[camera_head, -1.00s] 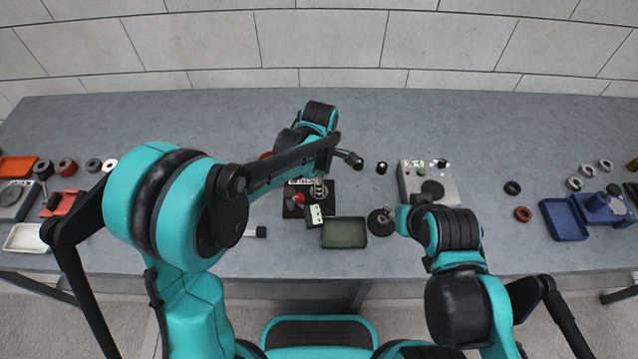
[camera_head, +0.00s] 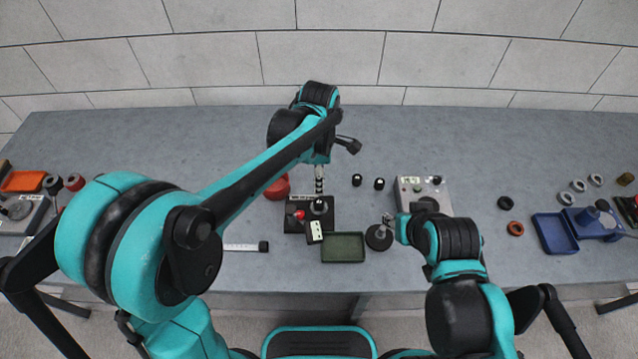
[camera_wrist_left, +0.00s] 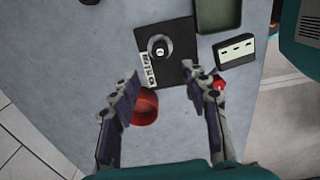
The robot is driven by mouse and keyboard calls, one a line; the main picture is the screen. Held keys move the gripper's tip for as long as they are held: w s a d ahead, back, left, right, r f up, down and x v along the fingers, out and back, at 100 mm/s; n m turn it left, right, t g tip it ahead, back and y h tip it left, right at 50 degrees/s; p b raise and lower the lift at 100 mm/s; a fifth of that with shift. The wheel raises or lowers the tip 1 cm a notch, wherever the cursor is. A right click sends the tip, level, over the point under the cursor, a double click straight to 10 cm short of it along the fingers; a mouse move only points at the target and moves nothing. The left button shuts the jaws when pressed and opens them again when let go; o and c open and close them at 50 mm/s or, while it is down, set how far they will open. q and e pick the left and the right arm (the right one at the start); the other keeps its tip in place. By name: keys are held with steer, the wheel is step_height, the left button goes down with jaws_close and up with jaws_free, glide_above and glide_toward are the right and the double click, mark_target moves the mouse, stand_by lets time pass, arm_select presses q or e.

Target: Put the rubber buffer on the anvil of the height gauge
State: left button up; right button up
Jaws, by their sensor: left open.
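The height gauge has a black base (camera_head: 294,225) with a pale label, a red knob and a white display box. In the left wrist view its base (camera_wrist_left: 178,70) carries a round pale anvil with a dark round piece on it; this looks like the rubber buffer (camera_wrist_left: 160,46), standing upright. In the head view the buffer (camera_head: 319,206) is small and partly hidden. My left gripper (camera_head: 319,190) is above the base, pointing down. Its fingers (camera_wrist_left: 170,85) are apart, with nothing between them. My right gripper (camera_head: 388,219) is beside a black disc stand; its fingers are too small to judge.
A green tray (camera_head: 343,247) and the black disc stand (camera_head: 379,238) lie in front. A grey instrument (camera_head: 410,190) is on the right.

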arm_select(q)
steer(key=s+a+r+m+t, duration=0.2)
steer(key=s+a+m+t, duration=0.1)
steer(key=s+a+m, duration=0.4)
steer(key=s+a+r+m+t, duration=0.2)
steer(key=s+a+m+t, duration=0.2)
steer(key=s+a+m, duration=0.3)
steer(key=a+m, duration=0.3)
steer(key=m, duration=0.1)
steer(key=shift+s+a+r, duration=0.35)
steer(key=shift+a+r, duration=0.05)
